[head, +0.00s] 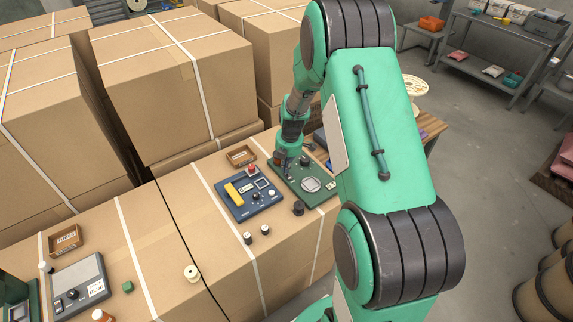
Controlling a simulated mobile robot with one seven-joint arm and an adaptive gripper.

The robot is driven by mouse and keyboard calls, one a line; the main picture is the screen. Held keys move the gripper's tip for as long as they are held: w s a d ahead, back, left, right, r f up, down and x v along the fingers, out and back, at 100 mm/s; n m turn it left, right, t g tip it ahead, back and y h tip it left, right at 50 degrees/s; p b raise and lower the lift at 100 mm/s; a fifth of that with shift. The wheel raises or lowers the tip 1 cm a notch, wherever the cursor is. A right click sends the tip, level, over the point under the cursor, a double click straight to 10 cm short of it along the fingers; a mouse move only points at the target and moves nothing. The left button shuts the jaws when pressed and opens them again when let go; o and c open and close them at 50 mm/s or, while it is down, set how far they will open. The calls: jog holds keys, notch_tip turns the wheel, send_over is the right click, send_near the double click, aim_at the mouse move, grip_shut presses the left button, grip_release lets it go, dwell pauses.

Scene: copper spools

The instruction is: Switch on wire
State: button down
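A green control panel (312,181) lies on a cardboard box, with a pale dial and dark knobs. A blue control panel (247,204) lies left of it, with a yellow part and a red button. A grey panel (79,289) with a dark knob and a white label is at the lower left. The labels are too small for me to read, so I cannot tell which one belongs to the wire. My gripper (286,160) is over the far left part of the green panel. Its fingertips are small and partly hidden; contact and opening cannot be told.
Small dark spools (248,238) stand in front of the blue panel. A pale spool (192,273) and a green block (128,286) lie further left. Small open boxes (241,155) sit near the panels. Tall strapped cartons (165,85) rise behind, close to my arm.

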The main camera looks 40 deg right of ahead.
jog(key=shift+w+f+p, duration=0.15)
jog(key=shift+f+p, duration=0.05)
jog(key=shift+p, duration=0.15)
dwell(0.3)
jog(key=shift+w+f+g+p, duration=0.15)
jog(key=shift+f+g+p, duration=0.15)
jog(key=shift+g+p, duration=0.2)
jog(key=shift+s, duration=0.2)
jog(key=shift+s+r, duration=0.3)
jog(key=shift+s, duration=0.3)
jog(key=shift+r, duration=0.1)
notch_tip(320, 180, up, 14)
jog(key=w+p, duration=0.2)
jog(key=p, duration=0.2)
jog(key=shift+f, duration=0.2)
